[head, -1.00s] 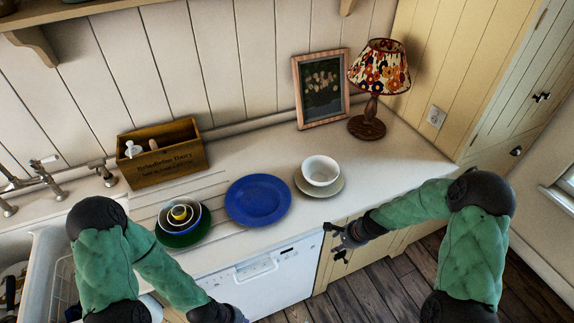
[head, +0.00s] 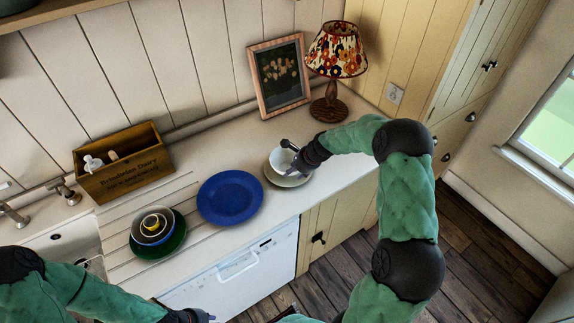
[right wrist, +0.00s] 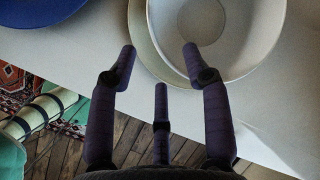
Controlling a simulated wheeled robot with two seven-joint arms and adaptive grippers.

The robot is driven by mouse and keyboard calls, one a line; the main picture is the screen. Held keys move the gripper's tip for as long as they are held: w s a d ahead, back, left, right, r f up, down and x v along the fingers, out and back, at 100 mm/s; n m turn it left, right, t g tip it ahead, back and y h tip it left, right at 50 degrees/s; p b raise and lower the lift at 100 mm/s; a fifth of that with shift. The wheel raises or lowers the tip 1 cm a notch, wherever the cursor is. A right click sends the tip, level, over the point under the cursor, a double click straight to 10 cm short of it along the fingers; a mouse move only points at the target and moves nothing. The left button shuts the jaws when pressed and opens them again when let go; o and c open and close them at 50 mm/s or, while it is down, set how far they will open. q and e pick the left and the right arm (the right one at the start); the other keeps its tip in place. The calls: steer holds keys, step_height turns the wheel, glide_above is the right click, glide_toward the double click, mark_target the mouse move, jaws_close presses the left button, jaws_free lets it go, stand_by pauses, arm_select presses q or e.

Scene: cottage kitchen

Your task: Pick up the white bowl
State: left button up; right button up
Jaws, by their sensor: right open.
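The white bowl (head: 275,160) stands upright on a cream plate (head: 290,183) near the counter's front edge. It fills the top right of the right wrist view (right wrist: 255,55), with the cream plate's rim (right wrist: 140,40) left of it. My right gripper (head: 291,156) is open at the bowl's right side in the head view and partly covers it. In the right wrist view its spread fingers (right wrist: 158,54) show nothing gripped; one fingertip overlaps the bowl and another lies outside it. Whether they touch the bowl I cannot tell. My left gripper (head: 192,316) is cut off at the bottom edge.
A blue plate (head: 230,197) lies left of the bowl. Stacked small bowls (head: 152,229) sit on a green plate (head: 172,242). A wooden box (head: 125,165), picture frame (head: 280,78) and lamp (head: 336,50) stand along the wall. Counter behind the bowl is clear.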

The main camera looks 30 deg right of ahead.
mark_target(290, 175)
steer(key=x, duration=0.5)
steer(key=shift+d+f, duration=0.1)
steer(key=shift+s, duration=0.1)
jaws_close()
